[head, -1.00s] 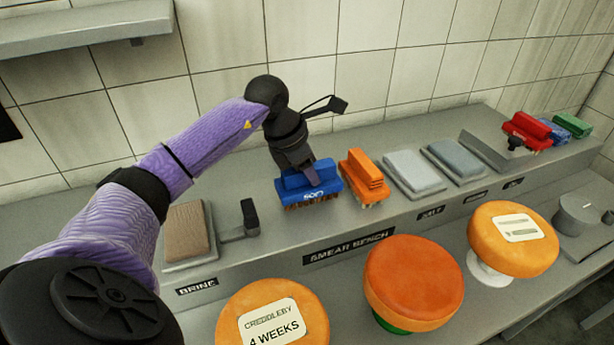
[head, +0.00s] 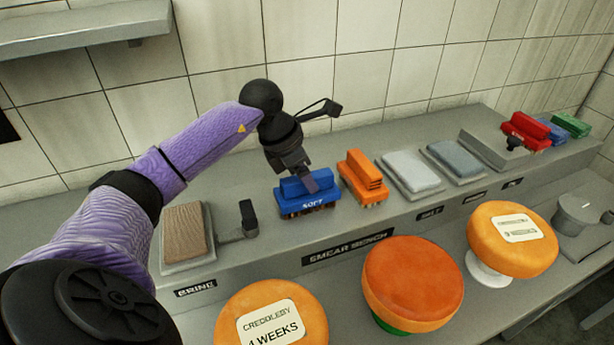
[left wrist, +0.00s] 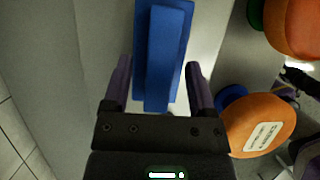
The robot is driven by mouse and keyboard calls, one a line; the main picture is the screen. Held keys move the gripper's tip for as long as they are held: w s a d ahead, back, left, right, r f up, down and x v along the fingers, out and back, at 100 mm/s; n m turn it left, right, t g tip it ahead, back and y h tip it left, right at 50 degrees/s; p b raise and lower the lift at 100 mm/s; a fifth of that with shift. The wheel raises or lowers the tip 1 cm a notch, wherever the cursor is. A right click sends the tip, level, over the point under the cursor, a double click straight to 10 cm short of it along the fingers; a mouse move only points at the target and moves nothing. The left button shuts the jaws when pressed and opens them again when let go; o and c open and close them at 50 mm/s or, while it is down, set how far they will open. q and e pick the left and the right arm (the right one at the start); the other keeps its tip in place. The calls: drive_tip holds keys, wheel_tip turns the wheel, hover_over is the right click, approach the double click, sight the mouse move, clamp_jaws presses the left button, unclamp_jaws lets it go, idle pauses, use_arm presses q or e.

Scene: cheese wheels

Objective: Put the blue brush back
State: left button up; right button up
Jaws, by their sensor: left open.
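The blue brush (head: 300,203) sits bristles down on the grey bench ledge, with "SOFT" on its side. It also shows in the left wrist view (left wrist: 162,50), lying lengthwise ahead of the jaws. My left gripper (head: 312,180) is just above the brush in the head view. In the left wrist view its two fingers (left wrist: 158,88) are open, one on each side of the brush's near end. I cannot tell whether they touch it.
An orange brush (head: 362,180) stands close to the right of the blue one. Grey pads (head: 412,170) lie further right, and red, blue and green brushes (head: 527,130) at the far right. A brown pad (head: 187,232) lies left. Cheese wheels (head: 412,275) stand in front.

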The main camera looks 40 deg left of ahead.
use_arm(q)
drive_tip(key=p+v, duration=0.1)
drive_tip(key=v, duration=0.9)
drive_tip(key=shift+r, duration=0.25)
drive_tip(key=shift+s, duration=0.1)
